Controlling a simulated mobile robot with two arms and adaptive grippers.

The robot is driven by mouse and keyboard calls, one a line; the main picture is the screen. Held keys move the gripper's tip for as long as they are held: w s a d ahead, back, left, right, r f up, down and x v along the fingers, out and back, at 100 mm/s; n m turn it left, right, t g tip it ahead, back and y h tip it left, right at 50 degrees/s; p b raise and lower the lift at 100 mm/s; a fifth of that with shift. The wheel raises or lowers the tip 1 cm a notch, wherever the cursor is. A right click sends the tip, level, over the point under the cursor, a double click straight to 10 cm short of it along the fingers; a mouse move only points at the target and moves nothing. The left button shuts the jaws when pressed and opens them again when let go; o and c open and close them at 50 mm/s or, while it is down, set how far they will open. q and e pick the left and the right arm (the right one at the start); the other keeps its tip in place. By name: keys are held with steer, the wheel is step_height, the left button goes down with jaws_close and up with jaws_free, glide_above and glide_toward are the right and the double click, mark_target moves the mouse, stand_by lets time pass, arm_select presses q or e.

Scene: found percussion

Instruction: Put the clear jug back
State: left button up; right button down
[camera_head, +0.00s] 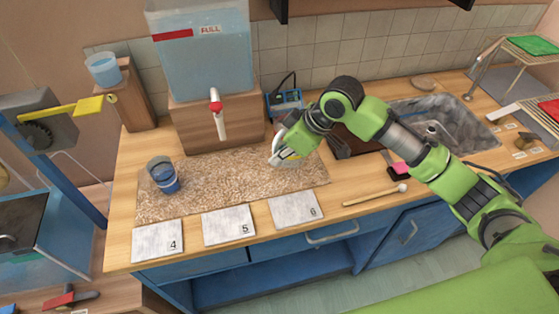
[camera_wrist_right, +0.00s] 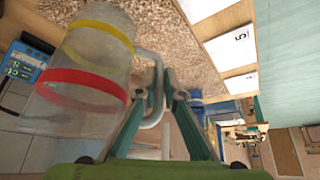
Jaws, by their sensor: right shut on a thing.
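The clear jug (camera_wrist_right: 88,75) has a yellow band and a red band, and fills the left of the right wrist view. In the head view a small pale part of the jug (camera_head: 277,153) shows at the right part of the speckled mat (camera_head: 220,180); my gripper hides the rest. My right gripper (camera_head: 287,148) is shut on the jug's handle; its fingers also show in the wrist view (camera_wrist_right: 162,88). I cannot tell whether the jug touches the mat. My left gripper is not in view.
A water tank (camera_head: 200,50) with a red-handled tap (camera_head: 217,110) stands behind. Tiles numbered 4 (camera_head: 158,241), 5 (camera_head: 229,225) and 6 (camera_head: 296,210) lie in front. A mallet (camera_head: 375,195) lies right. The mat's middle is clear.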

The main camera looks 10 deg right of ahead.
step_height(320, 180, down, 3)
steer(key=shift+w+f+p, duration=0.15)
steer(key=shift+f+p, duration=0.05)
steer(key=shift+p, duration=0.45)
steer(key=c, duration=2.1)
jaws_free()
steer(key=shift+f, duration=0.15)
steer(key=shift+c, duration=0.2)
steer(key=b+v, duration=0.1)
steer(key=v, duration=1.1)
steer(key=shift+b, duration=0.35)
